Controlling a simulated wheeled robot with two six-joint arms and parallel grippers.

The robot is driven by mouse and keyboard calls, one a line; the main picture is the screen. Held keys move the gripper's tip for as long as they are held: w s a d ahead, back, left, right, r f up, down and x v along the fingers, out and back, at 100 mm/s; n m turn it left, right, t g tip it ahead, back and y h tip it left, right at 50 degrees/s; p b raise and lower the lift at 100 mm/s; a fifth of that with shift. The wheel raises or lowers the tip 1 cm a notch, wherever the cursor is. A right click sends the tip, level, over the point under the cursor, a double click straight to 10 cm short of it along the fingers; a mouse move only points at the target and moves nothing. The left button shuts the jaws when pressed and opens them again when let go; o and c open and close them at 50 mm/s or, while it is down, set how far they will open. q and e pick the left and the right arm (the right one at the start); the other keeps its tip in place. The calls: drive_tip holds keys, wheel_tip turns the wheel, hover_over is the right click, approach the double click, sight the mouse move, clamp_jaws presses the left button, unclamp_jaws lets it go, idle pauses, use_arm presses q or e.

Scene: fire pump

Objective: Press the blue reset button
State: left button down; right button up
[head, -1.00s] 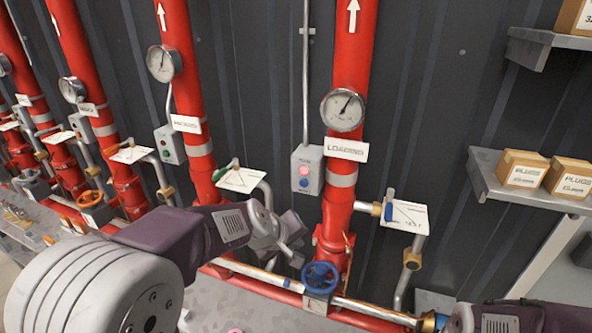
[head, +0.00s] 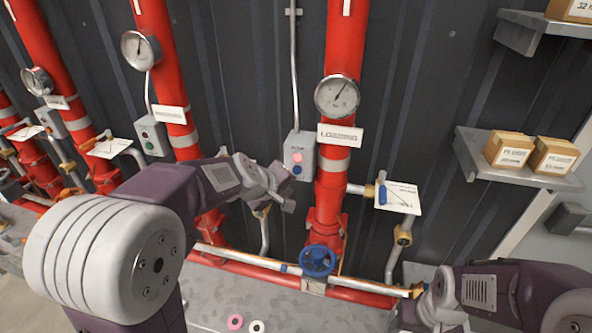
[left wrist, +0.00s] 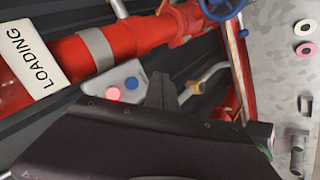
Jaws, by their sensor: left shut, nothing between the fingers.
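A grey control box (head: 299,143) is fixed beside the red pipe labelled LOADING. It carries a pink-red lamp or button (head: 297,157) above a blue button (head: 297,170). In the left wrist view the box (left wrist: 100,80) shows its blue button (left wrist: 131,84) and the lit pink-red one (left wrist: 113,94). My left gripper (head: 284,182) is shut and empty, its tips close to the box's lower left in the head view. In the left wrist view its dark fingers (left wrist: 162,90) appear beside the blue button; contact cannot be made out. My right gripper (head: 425,312) is low at the right, its fingers unclear.
A gauge (head: 337,96) and a blue handwheel (head: 317,261) sit on the same red pipe. A valve with a white tag (head: 398,197) stands to the right. Shelves with boxes (head: 510,149) are further right. Pink and white rings (head: 235,322) lie on the grey surface below.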

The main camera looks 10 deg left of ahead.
sight(297, 170)
use_arm(q)
drive_tip(key=w, duration=0.2)
drive_tip(key=w+p, duration=0.1)
drive_tip(key=w, duration=0.2)
drive_tip(key=shift+w+d, duration=0.2)
drive_tip(key=shift+w, duration=0.05)
drive_tip(key=shift+w, duration=0.1)
idle(1.7)
drive_tip(key=shift+w+p, duration=0.3)
